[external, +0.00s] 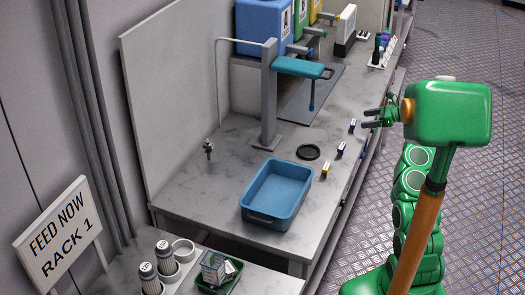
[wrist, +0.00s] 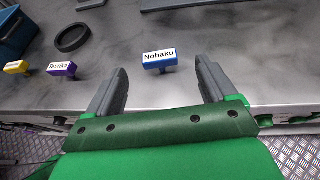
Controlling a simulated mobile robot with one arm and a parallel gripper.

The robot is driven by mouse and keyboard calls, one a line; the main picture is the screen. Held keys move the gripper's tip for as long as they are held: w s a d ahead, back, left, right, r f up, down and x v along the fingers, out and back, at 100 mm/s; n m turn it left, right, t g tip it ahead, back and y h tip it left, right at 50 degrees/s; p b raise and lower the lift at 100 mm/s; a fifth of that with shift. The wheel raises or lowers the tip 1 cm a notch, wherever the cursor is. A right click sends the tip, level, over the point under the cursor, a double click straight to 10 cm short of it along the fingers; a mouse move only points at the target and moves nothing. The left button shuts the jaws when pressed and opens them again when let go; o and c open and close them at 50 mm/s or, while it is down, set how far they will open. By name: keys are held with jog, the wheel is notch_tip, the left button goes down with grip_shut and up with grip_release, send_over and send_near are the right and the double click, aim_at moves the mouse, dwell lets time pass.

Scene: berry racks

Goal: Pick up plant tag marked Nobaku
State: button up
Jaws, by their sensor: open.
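The plant tag marked Nobaku (wrist: 159,63) is a small blue block with a white label. In the wrist view it stands on the grey counter, ahead of and between my fingertips. In the external view the blue tag (external: 352,126) is near the counter's front edge, just left of my gripper (external: 370,118). My gripper, also in the wrist view (wrist: 161,72), is open and empty, with a finger to either side of the tag's line. A gap shows between the tag and both fingers.
A purple tag (wrist: 61,70) and a yellow tag (wrist: 17,67) stand to the left along the counter edge. A black ring (wrist: 73,38) and a blue tub (external: 276,190) lie beyond them. A post with a teal arm (external: 298,68) rises behind.

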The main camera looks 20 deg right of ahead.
aim_at(358, 121)
jog(key=shift+w+a+f, duration=0.1)
jog(key=shift+a+f, duration=0.05)
jog(key=shift+f, duration=0.5)
jog(key=shift+r+x, duration=0.15)
jog(key=shift+x, duration=1.7)
jog(key=shift+r+x, duration=0.1)
jog(key=shift+x, duration=1.75)
jog(key=shift+a, duration=0.1)
jog(key=c, duration=1)
jog(key=shift+c, duration=0.2)
